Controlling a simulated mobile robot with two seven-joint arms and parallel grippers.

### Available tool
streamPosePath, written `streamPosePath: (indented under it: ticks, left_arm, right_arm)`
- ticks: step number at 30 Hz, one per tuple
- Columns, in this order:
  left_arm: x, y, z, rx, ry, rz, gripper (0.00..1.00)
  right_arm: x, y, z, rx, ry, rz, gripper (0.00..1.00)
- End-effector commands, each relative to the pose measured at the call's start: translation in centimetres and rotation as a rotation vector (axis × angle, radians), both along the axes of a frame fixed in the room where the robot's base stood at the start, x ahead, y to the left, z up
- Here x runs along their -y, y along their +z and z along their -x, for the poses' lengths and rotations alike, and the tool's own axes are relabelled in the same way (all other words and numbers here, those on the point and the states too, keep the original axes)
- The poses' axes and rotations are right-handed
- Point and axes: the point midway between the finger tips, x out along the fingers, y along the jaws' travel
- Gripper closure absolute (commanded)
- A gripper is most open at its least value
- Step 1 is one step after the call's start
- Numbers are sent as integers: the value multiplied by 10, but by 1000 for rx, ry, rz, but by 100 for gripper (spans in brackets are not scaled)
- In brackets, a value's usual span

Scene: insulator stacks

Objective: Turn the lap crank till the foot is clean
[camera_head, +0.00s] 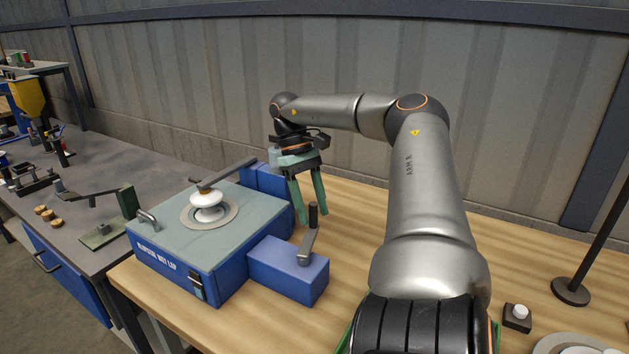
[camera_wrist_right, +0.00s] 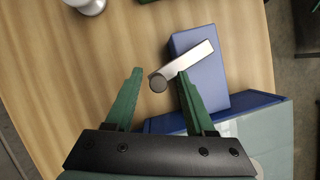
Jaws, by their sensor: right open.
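The wet lap machine (camera_head: 185,258), a blue box with a grey-green top, stands on the wooden bench. A white insulator (camera_head: 206,206) sits on the round lap plate in its top, under a metal arm (camera_head: 227,173). Its foot is hidden against the plate. The crank (camera_head: 309,243), a grey lever with a dark upright knob, sits on the blue side box (camera_head: 285,268). My right gripper (camera_head: 312,219) is open, pointing down near the crank knob. In the right wrist view the crank knob (camera_wrist_right: 158,83) shows between the open green fingers, with no visible grip on it. My left gripper is not in view.
A black button box with a white top (camera_head: 516,316) and a dark stand (camera_head: 572,291) are on the bench at right. A dark workbench (camera_head: 80,181) with tools stands at left. Bare wood (camera_head: 352,212) lies right of the crank.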

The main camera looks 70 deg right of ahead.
Motion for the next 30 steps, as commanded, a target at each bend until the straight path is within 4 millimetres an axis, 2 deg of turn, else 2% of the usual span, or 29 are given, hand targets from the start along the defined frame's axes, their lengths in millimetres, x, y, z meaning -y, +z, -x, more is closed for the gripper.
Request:
streamPosePath:
  ticks: [3,10,17,20,30]
  left_arm:
    - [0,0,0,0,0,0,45]
    - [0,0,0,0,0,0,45]
    - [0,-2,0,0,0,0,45]
    - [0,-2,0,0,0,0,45]
    - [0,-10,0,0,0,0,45]
  right_arm:
    - [-1,22,0,4,1,-1,45]
    - [-17,40,8,5,2,-3,45]
    - [-36,67,17,4,4,0,45]
    - [-46,80,23,4,3,2,45]
    - [-94,102,47,3,3,3,45]
